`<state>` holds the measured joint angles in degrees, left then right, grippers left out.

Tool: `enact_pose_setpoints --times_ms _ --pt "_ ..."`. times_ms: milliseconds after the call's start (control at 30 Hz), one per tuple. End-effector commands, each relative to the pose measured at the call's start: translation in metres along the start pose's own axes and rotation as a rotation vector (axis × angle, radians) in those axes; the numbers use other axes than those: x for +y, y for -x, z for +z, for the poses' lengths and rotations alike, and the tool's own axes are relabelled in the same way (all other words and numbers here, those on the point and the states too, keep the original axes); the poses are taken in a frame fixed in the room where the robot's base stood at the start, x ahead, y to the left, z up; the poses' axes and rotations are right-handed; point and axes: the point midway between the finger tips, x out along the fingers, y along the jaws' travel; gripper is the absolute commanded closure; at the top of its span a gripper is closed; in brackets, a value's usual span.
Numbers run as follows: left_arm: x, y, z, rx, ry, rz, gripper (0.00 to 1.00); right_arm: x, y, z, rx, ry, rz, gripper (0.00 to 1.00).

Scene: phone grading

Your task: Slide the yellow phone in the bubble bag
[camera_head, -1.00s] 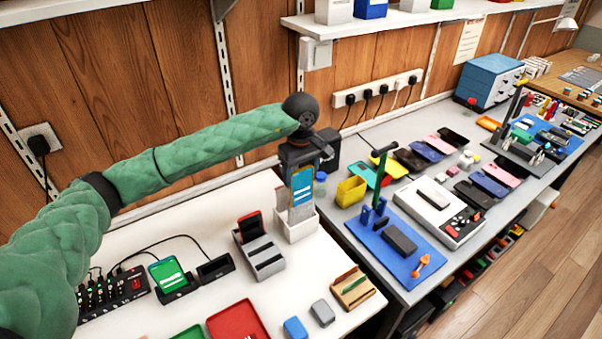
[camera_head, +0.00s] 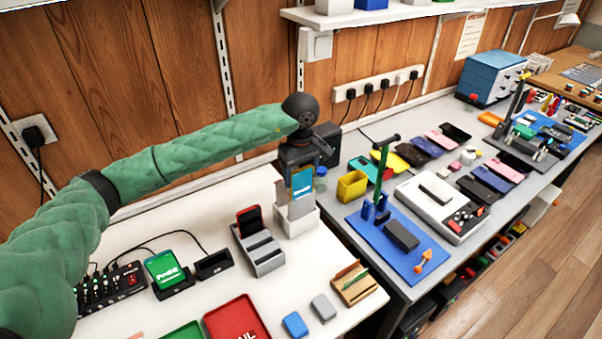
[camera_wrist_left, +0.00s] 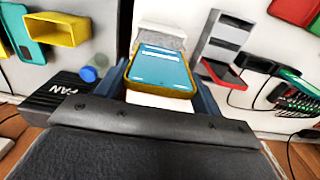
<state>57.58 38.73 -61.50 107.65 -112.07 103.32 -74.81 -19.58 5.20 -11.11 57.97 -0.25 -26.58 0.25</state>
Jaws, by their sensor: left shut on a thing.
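The yellow phone (camera_head: 302,183) has a yellow edge and a lit blue screen. My left gripper (camera_head: 301,172) is shut on it and holds it upright over a small white stand (camera_head: 302,223). The pale grey bubble bag (camera_head: 296,208) appears to stand in that stand, and its sheet shows around the phone's lower part. In the left wrist view the phone (camera_wrist_left: 160,71) lies between the two fingers, with the pale bag or stand (camera_wrist_left: 160,38) beyond its far end. How deep the phone is in the bag I cannot tell. My right gripper is not in view.
A grey slotted rack (camera_head: 262,251) with a dark red-edged phone stands close left of the stand. A yellow bin (camera_head: 352,186) and a blue mat (camera_head: 392,262) are to the right. A red tray (camera_head: 237,322) lies in front. White tabletop is free between them.

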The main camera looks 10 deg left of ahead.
Motion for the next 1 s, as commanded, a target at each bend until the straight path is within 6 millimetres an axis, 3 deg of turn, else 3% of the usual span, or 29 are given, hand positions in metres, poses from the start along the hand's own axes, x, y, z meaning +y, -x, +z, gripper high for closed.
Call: enact_pose_setpoints --times_ms 467,1000 --pt "0.0 -0.001 0.0 0.0 0.0 0.0 0.76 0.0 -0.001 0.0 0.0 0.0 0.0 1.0" --pt "0.0 -0.018 0.0 0.0 0.0 0.001 0.76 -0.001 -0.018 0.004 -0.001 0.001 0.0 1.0"
